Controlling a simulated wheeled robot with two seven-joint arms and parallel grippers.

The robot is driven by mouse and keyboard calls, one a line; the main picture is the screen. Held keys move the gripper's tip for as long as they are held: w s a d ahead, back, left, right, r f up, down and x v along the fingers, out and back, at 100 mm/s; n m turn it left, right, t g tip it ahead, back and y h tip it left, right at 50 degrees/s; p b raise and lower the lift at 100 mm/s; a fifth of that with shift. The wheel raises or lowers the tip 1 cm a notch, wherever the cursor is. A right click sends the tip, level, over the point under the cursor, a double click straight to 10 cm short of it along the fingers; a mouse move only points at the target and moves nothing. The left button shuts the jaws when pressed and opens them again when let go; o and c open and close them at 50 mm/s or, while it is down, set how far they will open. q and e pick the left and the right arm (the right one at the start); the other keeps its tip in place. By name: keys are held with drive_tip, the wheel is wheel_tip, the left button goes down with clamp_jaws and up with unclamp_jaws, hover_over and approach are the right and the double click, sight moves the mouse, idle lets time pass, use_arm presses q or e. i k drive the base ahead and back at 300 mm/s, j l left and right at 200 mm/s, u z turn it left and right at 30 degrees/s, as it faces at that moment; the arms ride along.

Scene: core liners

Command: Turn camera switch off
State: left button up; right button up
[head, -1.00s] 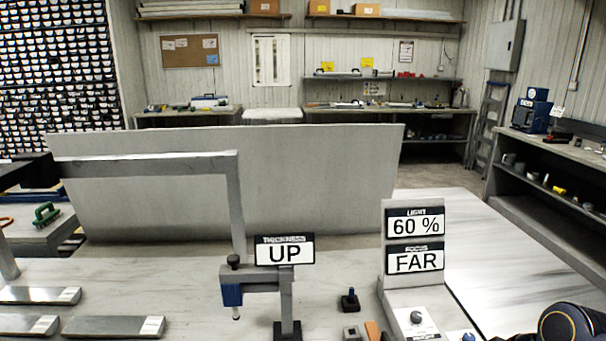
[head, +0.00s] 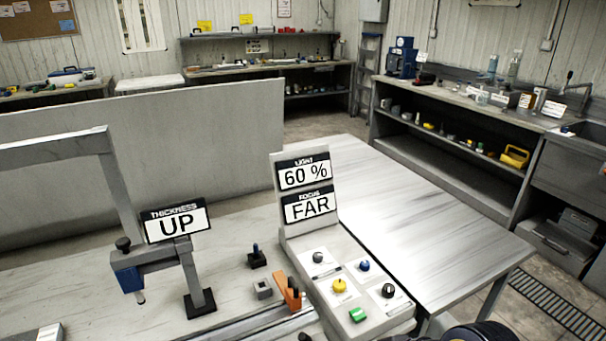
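A sloped light-grey control panel (head: 330,262) stands on the bench, below the middle of the head view. Its upright back carries a LIGHT display (head: 305,173) reading 60 % and a FOCUS display (head: 310,205) reading FAR. Its face has a grey knob (head: 318,257), a blue knob (head: 364,266), a yellow knob (head: 339,286), a black knob (head: 388,291) and a green switch-like part (head: 357,314). The small labels are too small to read, so I cannot tell which control is the camera switch or its position. Neither gripper is in view.
A bare grey table (head: 430,230) lies to the right. A dark rounded part of mine shows at the bottom edge.

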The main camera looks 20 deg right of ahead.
sight(388, 290)
drive_tip(key=l+z, duration=0.15)
drive_tip(key=z, duration=1.2)
drive_tip(key=i+l+u, duration=0.1)
drive_tip(key=u, duration=0.35)
drive_tip(key=l+u, duration=0.25)
drive_tip(key=u, duration=0.2)
drive_tip(key=i+l+u, duration=0.1)
drive_tip(key=u, duration=0.35)
drive_tip(key=k+l, duration=0.05)
drive_tip(key=l, duration=0.05)
